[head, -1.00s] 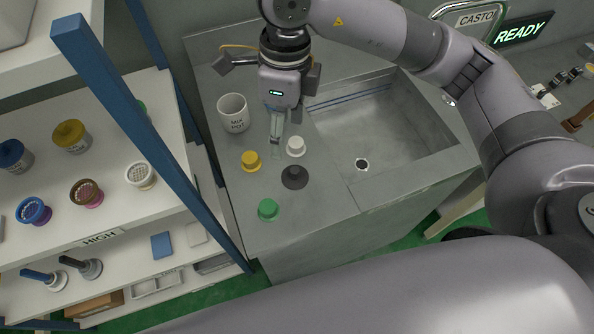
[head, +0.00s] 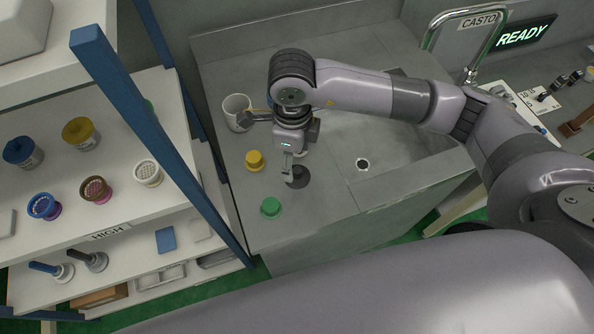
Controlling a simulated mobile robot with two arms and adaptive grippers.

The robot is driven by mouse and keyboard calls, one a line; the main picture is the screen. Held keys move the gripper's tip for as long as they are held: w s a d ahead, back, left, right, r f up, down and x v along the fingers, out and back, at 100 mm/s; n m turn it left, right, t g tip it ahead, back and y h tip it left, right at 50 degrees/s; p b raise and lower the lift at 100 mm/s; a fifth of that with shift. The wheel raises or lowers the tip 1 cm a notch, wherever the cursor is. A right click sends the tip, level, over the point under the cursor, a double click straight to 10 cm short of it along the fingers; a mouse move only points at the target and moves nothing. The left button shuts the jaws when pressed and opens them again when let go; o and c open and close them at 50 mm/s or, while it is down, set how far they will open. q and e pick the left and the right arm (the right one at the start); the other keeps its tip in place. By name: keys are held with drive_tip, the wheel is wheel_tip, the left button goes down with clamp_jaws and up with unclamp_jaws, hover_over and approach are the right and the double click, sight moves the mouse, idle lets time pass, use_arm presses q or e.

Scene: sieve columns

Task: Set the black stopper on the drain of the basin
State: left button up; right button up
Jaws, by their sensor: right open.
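The black stopper (head: 299,178) stands on the grey counter left of the basin, partly hidden by my gripper. My right gripper (head: 289,172) is open, pointing down, with its fingers at or just above the stopper; whether they touch it I cannot tell. The basin (head: 400,145) is sunk into the counter on the right. Its drain (head: 362,164) is a dark round hole in the basin floor, uncovered. My left gripper is not in view.
A yellow stopper (head: 254,161) and a green stopper (head: 271,208) stand near the black one. A white pot (head: 236,112) stands behind. A blue-posted shelf (head: 150,130) with several cups borders the counter's left. A faucet (head: 470,45) rises behind the basin.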

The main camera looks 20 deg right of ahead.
sight(296, 170)
drive_tip(key=f, duration=0.1)
drive_tip(key=f+p, duration=0.1)
drive_tip(key=f, duration=0.1)
drive_tip(key=shift+s+d+f, duration=0.15)
drive_tip(key=shift+s+f, duration=0.15)
drive_tip(key=shift+f, duration=0.55)
drive_tip(key=shift+c, duration=0.5)
drive_tip(key=c, duration=0.7)
drive_tip(key=shift+s, duration=0.1)
clamp_jaws()
drive_tip(key=shift+f, duration=0.1)
